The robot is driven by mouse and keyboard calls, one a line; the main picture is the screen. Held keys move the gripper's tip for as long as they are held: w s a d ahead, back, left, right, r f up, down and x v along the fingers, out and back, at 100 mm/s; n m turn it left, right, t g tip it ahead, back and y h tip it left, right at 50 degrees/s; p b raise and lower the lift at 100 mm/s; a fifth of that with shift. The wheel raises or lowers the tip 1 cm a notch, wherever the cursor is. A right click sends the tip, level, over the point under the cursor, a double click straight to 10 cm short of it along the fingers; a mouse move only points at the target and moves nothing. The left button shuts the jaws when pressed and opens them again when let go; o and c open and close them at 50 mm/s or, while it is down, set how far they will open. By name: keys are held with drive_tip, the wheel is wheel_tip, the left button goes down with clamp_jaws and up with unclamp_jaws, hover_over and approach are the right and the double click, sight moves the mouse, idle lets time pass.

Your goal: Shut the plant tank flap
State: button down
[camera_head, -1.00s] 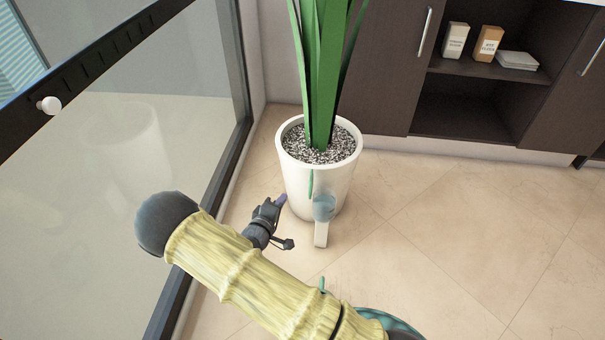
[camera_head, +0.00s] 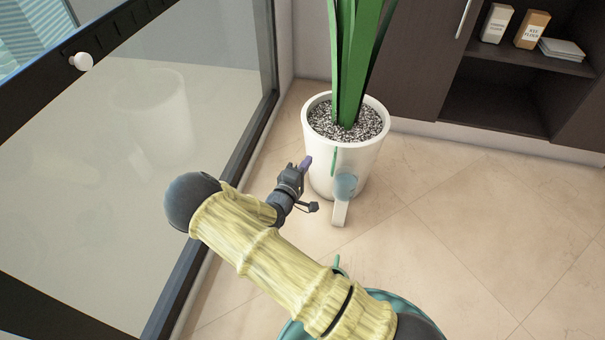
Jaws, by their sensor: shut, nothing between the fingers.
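The plant pot (camera_head: 325,170) is a tall white planter with a green leafy plant, standing on the floor at upper centre. Low on its front, a white flap (camera_head: 340,212) hangs outward and down, below a rounded pale-blue tank part (camera_head: 345,186). The flap looks open. A thin green strip marks the pot wall above it. My gripper (camera_head: 306,163) is shut and empty, its purple tip just left of the flap, close to the pot's left side. I cannot tell whether it touches the pot.
A large glass panel (camera_head: 130,170) with a dark frame and a white knob (camera_head: 81,61) fills the left side. A dark cabinet (camera_head: 420,60) with open shelves, boxes and a white stack stands behind. The tiled floor (camera_head: 470,230) to the right is clear.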

sight(334, 161)
drive_tip(key=w+d+b, duration=0.3)
drive_tip(key=d+b, duration=0.1)
drive_tip(key=d, duration=0.2)
drive_tip(key=shift+d, duration=0.3)
drive_tip(key=shift+a, duration=0.1)
drive_tip(key=shift+r, duration=0.1)
